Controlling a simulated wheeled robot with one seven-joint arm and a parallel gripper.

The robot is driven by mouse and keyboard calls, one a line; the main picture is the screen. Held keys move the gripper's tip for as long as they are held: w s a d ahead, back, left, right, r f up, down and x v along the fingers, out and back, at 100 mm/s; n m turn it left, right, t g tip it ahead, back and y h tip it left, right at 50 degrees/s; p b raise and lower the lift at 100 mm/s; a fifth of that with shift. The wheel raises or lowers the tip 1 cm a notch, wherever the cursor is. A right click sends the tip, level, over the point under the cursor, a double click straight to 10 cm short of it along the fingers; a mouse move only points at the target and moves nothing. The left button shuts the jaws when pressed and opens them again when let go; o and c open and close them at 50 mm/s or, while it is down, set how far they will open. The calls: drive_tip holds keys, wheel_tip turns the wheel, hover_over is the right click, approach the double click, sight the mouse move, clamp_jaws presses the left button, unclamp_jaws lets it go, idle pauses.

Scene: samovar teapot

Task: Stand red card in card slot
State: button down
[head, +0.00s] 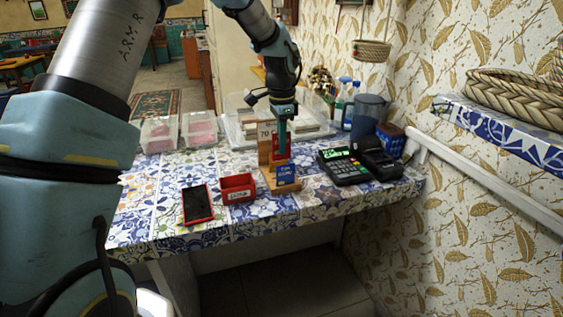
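A wooden stand (265,165) is at the middle of the tiled counter, with a sign reading "70" behind and a blue label on its front; I take it for the card slot. My gripper (282,150) points straight down over this stand, with teal fingers. A small red piece (278,161), likely the red card, shows at the fingertips, just above the blue label. The fingers and the stand overlap it, so I cannot tell whether it is gripped or seated in the slot.
A red box (238,188) and a dark phone-like device with a red edge (197,204) lie left of the stand. A card terminal (343,167) is close on the right. Clear bins (160,134) stand behind. The counter's front edge is near.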

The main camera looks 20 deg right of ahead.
wheel_tip(320, 180, up, 3)
drive_tip(key=shift+f+p, duration=0.1)
drive_tip(key=shift+p, duration=0.2)
drive_tip(key=shift+r+p, duration=1.8)
drive_tip(key=shift+r, duration=0.35)
